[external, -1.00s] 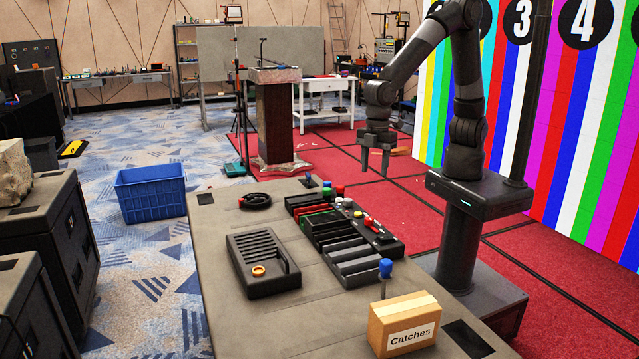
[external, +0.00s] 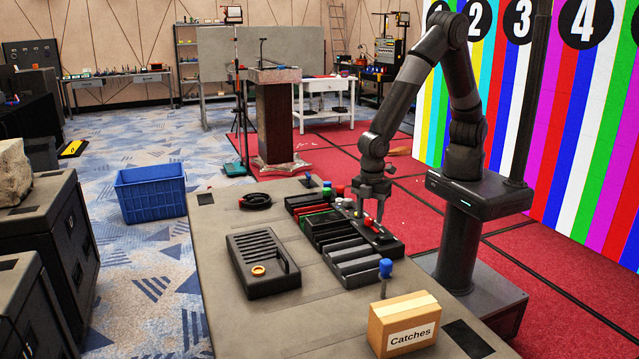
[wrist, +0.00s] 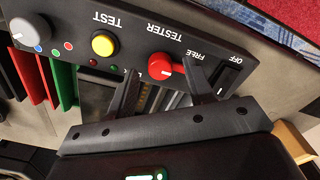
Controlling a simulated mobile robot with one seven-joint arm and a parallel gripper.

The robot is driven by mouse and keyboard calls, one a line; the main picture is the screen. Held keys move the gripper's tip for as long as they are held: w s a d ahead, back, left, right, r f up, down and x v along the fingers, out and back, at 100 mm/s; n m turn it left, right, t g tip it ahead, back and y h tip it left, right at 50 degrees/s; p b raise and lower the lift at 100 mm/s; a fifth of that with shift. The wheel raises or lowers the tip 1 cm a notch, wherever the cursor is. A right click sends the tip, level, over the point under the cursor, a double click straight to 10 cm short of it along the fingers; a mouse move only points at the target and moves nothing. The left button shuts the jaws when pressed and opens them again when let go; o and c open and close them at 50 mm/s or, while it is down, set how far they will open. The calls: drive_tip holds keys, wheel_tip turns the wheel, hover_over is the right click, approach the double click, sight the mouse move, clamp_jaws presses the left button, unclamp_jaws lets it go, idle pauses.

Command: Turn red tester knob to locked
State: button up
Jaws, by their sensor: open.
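The red tester knob (wrist: 160,67) sits on a black panel (wrist: 75,25) labelled TEST and TESTER. In the wrist view its pointer part reaches right, toward the word FREE. Another label beside the knob is mostly hidden; only an L shows. My gripper (wrist: 161,70) is open, with one finger on each side of the knob in this view. Whether the fingers touch it I cannot tell. In the external view my gripper (external: 370,215) points down just over the panel, and the red knob (external: 368,223) shows close by its fingers.
A yellow button (wrist: 103,45), a white knob (wrist: 25,32) and a black switch (wrist: 221,75) by OFF share the panel. Black slotted trays (external: 360,268) stand beside it. A cardboard box (external: 403,325) and a blue-topped post (external: 385,268) are at the table's near end.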

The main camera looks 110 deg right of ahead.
drive_tip(key=shift+f, duration=0.45)
drive_tip(key=c, duration=1)
